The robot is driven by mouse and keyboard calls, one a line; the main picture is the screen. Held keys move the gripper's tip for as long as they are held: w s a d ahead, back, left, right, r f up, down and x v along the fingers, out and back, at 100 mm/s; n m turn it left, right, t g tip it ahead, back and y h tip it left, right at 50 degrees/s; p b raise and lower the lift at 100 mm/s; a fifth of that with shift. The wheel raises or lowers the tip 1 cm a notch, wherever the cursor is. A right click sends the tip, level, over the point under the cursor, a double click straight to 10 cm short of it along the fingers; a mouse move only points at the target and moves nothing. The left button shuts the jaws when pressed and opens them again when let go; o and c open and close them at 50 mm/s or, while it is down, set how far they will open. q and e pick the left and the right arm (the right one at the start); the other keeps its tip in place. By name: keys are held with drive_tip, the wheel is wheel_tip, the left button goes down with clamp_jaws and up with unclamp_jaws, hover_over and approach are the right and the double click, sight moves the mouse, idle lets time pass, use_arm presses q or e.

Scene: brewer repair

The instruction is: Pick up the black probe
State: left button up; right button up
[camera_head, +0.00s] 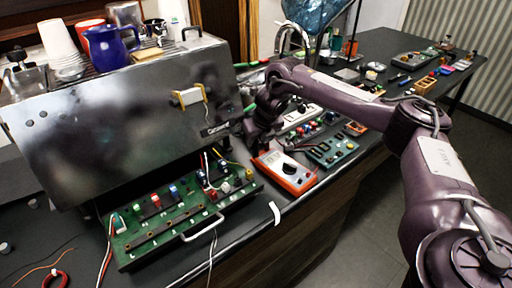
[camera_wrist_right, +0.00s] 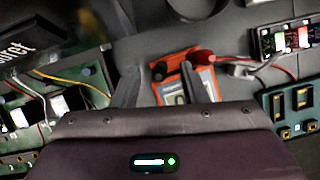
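The orange multimeter (camera_head: 286,173) lies near the front edge of the bench, and it also shows in the right wrist view (camera_wrist_right: 172,88). A dark plug or probe end (camera_wrist_right: 160,71) sits at its edge between my fingertips; I cannot tell whether it is the black probe. A red probe end (camera_wrist_right: 201,57) lies just right of it. My right gripper (camera_head: 257,146) hangs above and behind the multimeter. In the right wrist view its two fingers (camera_wrist_right: 165,68) are spread, with nothing clearly held. My left gripper is not in view.
A metal brewer (camera_head: 120,120) with cups on top stands left of my right gripper. A green circuit panel (camera_head: 185,213) with a handle and wires lies before it. A teal board (camera_head: 331,150) lies right of the multimeter. Small parts cover the far bench.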

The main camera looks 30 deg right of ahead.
sight(255, 144)
drive_tip(key=x, duration=0.3)
drive_tip(key=shift+r, duration=0.1)
drive_tip(key=shift+w+f+p, duration=0.2)
drive_tip(key=shift+f+p, duration=0.1)
drive_tip(key=shift+f, duration=0.05)
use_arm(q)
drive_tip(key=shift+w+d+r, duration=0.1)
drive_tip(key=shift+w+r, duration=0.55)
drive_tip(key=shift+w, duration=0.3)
use_arm(e)
clamp_jaws()
drive_tip(key=shift+r, duration=0.2)
